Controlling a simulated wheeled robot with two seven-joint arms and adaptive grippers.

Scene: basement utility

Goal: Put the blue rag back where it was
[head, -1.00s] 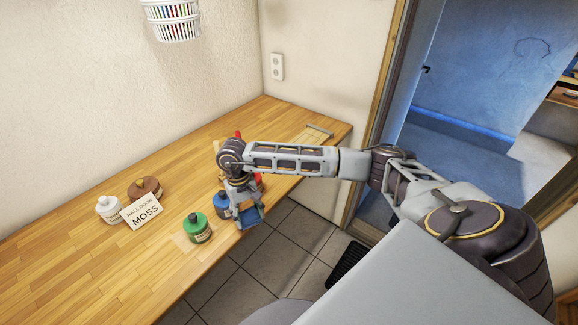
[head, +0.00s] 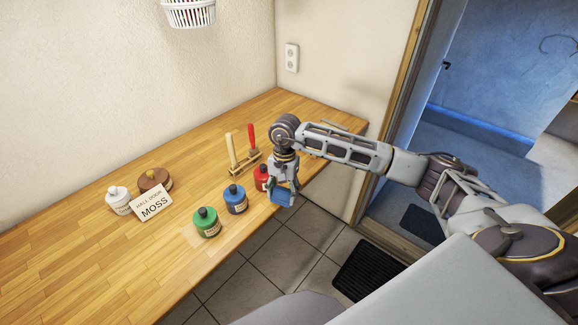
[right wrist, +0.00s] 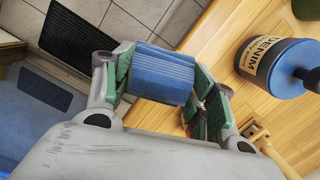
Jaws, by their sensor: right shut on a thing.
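The blue rag (head: 283,197) is a small ribbed, folded cloth held by my right gripper (head: 284,188), just off the bench's front edge near the red bottle. In the right wrist view the blue rag (right wrist: 160,73) sits between the green-padded fingers of the right gripper (right wrist: 158,80), which are shut on it. The floor shows beneath part of it. My left gripper is not in view.
A white basket (head: 190,13) hangs above.

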